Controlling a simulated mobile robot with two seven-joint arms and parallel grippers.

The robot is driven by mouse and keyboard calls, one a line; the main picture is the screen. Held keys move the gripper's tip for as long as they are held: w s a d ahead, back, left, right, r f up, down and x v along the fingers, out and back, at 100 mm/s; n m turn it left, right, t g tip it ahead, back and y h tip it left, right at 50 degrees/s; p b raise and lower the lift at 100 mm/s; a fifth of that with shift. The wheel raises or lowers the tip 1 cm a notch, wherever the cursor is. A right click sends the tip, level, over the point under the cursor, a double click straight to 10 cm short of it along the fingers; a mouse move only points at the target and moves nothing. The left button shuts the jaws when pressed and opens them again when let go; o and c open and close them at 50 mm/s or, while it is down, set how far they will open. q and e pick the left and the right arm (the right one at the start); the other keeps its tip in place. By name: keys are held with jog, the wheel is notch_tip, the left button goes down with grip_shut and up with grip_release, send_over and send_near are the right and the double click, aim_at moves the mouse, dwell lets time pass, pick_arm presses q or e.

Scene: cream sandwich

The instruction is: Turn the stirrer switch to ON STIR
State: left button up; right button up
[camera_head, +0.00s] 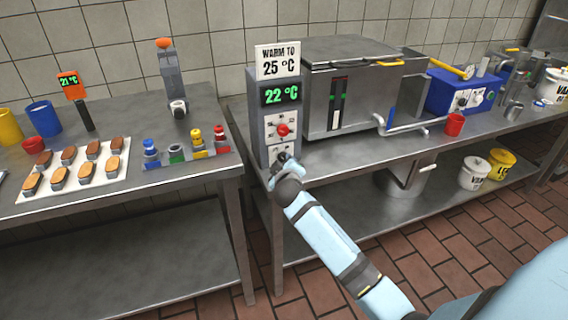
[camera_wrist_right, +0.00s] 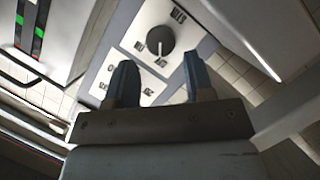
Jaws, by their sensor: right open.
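A grey control tower (camera_head: 256,112) carries two white switch panels. The upper panel has a red knob (camera_head: 283,130). The lower panel (camera_head: 276,153) is partly hidden by my right gripper (camera_head: 284,163). A second white panel is partly hidden behind one finger. My left gripper is not in view.
The tower shows 22 °C on its display (camera_head: 281,94) under a sign (camera_head: 278,61) reading "WARM TO 25 °C". A steel vat (camera_head: 372,85) stands right beside it. A red cup (camera_head: 454,125) and blue box (camera_head: 455,93) are farther right. The left table holds a tray of pastries (camera_head: 117,185).

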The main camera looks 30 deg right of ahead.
aim_at(284, 159)
jog(key=x, duration=0.4)
jog(key=shift+f+b, duration=0.1)
jog(key=shift+b, duration=0.2)
jog(key=shift+w+d+f, duration=0.1)
jog(key=shift+w+d, duration=0.15)
jog(key=shift+w, duration=0.2)
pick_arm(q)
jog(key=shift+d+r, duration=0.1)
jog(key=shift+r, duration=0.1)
pick_arm(e)
jog(key=c, duration=0.6)
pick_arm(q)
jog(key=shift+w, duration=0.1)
pick_arm(e)
jog(key=shift+c, duration=0.2)
